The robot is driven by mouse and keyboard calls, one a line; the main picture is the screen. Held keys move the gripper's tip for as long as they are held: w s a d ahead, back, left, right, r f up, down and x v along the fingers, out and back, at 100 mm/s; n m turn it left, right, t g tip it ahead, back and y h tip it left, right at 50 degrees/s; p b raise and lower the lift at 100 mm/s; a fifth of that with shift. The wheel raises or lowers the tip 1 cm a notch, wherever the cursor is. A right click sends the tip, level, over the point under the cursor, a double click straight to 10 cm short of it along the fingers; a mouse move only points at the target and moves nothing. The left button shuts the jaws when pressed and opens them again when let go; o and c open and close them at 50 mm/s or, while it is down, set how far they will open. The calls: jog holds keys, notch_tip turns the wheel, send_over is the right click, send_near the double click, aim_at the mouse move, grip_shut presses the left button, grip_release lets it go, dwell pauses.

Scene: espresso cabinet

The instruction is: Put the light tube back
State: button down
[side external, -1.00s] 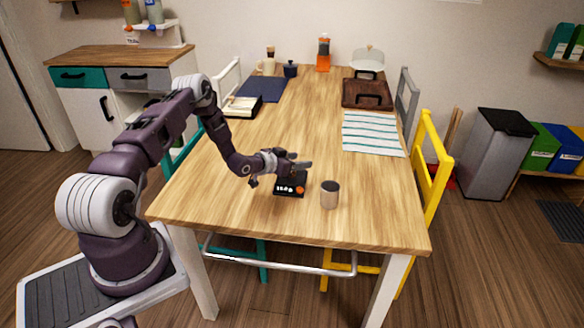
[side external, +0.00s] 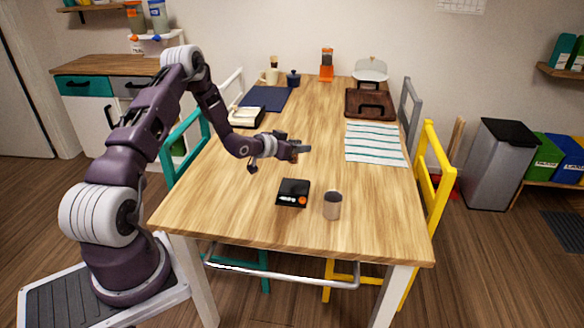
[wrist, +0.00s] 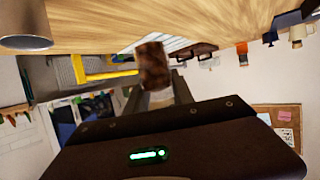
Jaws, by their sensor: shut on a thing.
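My gripper (side external: 301,148) is raised above the middle of the wooden table, beyond the black device. In the wrist view my gripper (wrist: 160,88) is shut on a small tube (wrist: 152,66). Its protruding part looks brown and speckled, with a pale part between the fingers. The tube is too small to make out in the side view, and I cannot tell whether it is the light one. A flat black device (side external: 292,193) with a lit display and an orange knob lies on the table, clear of my gripper.
A grey cup (side external: 332,205) stands right of the device; it also shows in the wrist view (wrist: 25,25). A white rack (side external: 158,44) stands on the left cabinet (side external: 100,65).

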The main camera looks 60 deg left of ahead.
jog(key=s+a+f+n+g+y, duration=0.2)
jog(key=s+a+n+y, duration=0.4)
jog(key=s, duration=0.5)
jog(key=shift+m+h, duration=0.5)
jog(key=shift+m, duration=0.4)
jog(key=f, duration=0.3)
jog(key=a+f, duration=0.1)
jog(key=f, duration=0.5)
jog(key=shift+s+a+f, duration=0.2)
jog(key=shift+a+f, duration=0.05)
jog(key=shift+a, duration=0.05)
jog(key=shift+f, duration=0.1)
jog(key=c, duration=1.1)
grip_release()
